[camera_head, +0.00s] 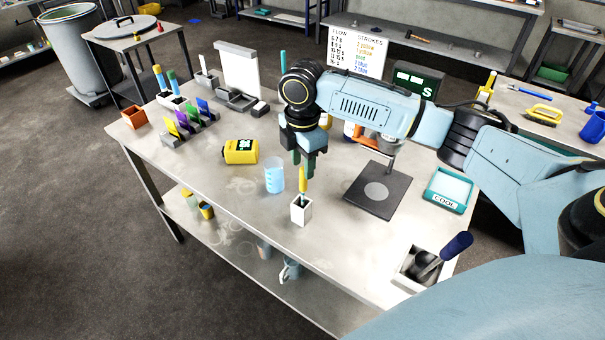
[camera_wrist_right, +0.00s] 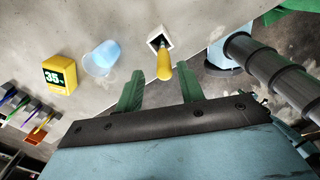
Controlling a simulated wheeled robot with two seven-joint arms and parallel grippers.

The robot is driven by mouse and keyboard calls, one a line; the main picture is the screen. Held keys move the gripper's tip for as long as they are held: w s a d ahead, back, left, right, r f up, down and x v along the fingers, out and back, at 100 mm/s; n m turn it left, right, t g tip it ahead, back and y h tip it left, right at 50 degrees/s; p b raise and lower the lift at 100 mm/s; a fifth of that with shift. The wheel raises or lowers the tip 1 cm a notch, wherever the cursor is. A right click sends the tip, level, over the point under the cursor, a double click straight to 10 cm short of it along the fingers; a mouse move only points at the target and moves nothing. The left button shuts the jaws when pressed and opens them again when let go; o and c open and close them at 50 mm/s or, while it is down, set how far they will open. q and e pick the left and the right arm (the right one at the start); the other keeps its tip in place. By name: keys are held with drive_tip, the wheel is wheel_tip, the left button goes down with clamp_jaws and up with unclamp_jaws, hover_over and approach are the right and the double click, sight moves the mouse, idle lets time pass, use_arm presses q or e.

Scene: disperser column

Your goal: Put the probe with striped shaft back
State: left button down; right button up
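A small white square holder (camera_head: 301,211) stands near the front edge of the table, and a yellow-handled probe (camera_head: 302,181) stands upright in it. The holder (camera_wrist_right: 160,37) and the yellow handle (camera_wrist_right: 164,65) also show in the right wrist view. My left gripper is not in view.
A blue beaker (camera_head: 274,176) and a yellow timer (camera_head: 240,151) stand left of the holder. A dark plate stand (camera_head: 378,190) and a teal COOL tray (camera_head: 448,190) are to the right. A box with a dark-handled tool (camera_head: 456,246) is at the front right. A colored rack (camera_head: 190,125) stands far left.

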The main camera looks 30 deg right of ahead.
wheel_tip(320, 180, up, 7)
idle(0.3)
idle(1.3)
